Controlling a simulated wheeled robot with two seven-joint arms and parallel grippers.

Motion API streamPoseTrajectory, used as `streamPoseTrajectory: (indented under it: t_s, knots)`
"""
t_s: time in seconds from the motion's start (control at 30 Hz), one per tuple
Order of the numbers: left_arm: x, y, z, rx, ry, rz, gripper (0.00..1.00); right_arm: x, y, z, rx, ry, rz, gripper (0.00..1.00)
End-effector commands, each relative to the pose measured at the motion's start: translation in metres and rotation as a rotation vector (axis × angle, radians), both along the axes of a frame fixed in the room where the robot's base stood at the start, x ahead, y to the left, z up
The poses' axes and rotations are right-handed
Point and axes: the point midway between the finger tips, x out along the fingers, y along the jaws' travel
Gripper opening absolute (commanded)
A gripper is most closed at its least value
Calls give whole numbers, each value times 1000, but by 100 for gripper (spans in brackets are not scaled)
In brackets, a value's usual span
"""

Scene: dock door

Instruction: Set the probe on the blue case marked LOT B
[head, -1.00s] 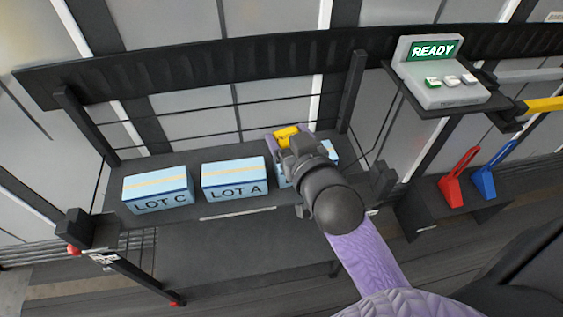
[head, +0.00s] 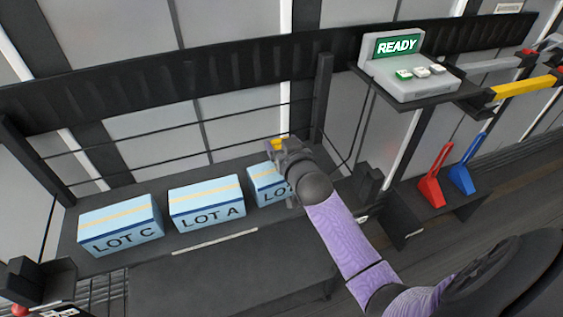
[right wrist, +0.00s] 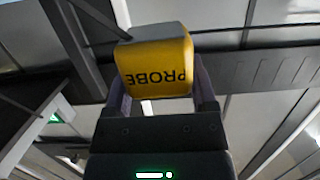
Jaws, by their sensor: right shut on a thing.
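The yellow probe (right wrist: 155,60), its label PROBE upside down, is between the fingers of my right gripper (right wrist: 160,95) in the right wrist view. In the head view a bit of the probe (head: 279,143) shows past the right gripper (head: 276,150), which is shut on it. The gripper is over or just behind the rightmost blue case (head: 262,184). That case's label reads "LO"; the rest is hidden behind my wrist. I cannot tell whether the probe touches the case. My left gripper is not in view.
Blue cases marked LOT A (head: 206,203) and LOT C (head: 120,226) stand left on the same dark shelf (head: 190,262). A READY panel (head: 405,68) with buttons is at upper right. Red (head: 433,180) and blue (head: 462,172) handles stand below it.

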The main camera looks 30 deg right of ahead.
Motion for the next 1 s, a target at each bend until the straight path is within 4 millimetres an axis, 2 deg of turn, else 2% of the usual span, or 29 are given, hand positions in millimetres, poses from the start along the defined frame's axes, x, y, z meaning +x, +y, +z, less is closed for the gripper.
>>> streamPoseTrajectory:
  t_s: [0.03, 0.13, 0.47, 0.5, 0.6, 0.87, 1.0]
  knots:
    - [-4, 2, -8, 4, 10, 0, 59, 0, 0, -13, 0, 2, 0, 0]
    - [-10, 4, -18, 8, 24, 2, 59, 0, 0, -32, -1, 3, 0, 0]
    - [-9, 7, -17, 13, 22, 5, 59, 0, 0, -33, -1, -1, 1, 0]
    - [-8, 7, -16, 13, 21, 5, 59, 0, 0, -33, -1, 0, 1, 79]
    - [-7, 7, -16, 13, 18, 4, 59, 0, 0, -33, -1, 0, 1, 100]
    - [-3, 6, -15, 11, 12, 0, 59, 0, 0, -29, -1, -1, 1, 100]
    - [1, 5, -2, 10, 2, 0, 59, -21, 5, -22, 1, 1, 1, 100]
